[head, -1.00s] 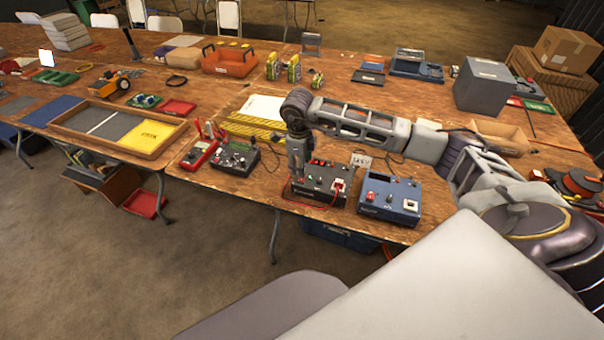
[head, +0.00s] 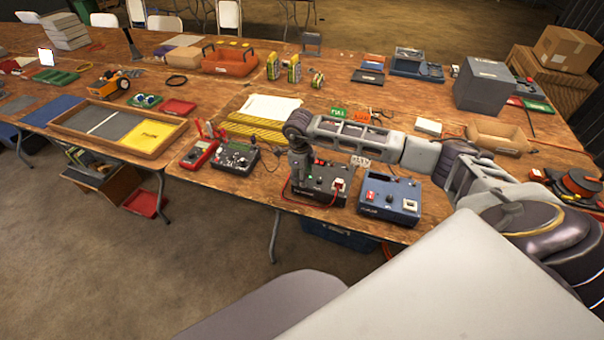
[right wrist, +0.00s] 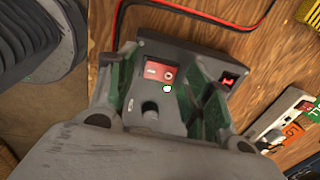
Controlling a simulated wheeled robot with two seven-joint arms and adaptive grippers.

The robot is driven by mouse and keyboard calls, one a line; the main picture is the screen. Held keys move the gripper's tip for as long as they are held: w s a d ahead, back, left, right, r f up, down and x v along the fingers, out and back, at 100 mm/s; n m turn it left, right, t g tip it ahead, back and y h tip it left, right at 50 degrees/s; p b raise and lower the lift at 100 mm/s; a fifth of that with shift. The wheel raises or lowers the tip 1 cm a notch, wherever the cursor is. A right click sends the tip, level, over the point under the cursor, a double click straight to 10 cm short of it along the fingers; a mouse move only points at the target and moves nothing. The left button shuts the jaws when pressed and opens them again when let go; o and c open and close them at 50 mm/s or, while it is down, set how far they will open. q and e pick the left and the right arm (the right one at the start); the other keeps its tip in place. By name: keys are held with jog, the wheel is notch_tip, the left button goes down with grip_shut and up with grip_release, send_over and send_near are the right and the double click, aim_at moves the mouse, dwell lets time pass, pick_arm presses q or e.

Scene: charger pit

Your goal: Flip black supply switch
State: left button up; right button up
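The black supply (head: 325,190) stands near the table's front edge. My right gripper (head: 303,188) hangs over its left part and hides some of its top. In the right wrist view the black supply (right wrist: 185,60) lies beneath my right gripper (right wrist: 165,95). Its fingers are spread, with nothing between them but the view of the box top. I cannot tell whether a finger touches the switch. My left gripper is not in view.
A blue supply (head: 388,212) stands just right of the black one. A dark meter box (head: 233,160) and a red multimeter (head: 200,153) stand to the left. A red and black cable (right wrist: 200,14) runs beside the black supply. Tagged cards (head: 338,112) lie behind my arm.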

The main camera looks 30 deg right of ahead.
jog(key=c, duration=0.8)
jog(key=shift+d+y, duration=0.15)
jog(key=shift+y, duration=0.15)
jog(key=shift+w+d+g+y+b, duration=0.15)
jog(key=shift+w+g+y+b, duration=0.15)
jog(key=shift+g+y, duration=0.5)
jog(key=o, duration=1)
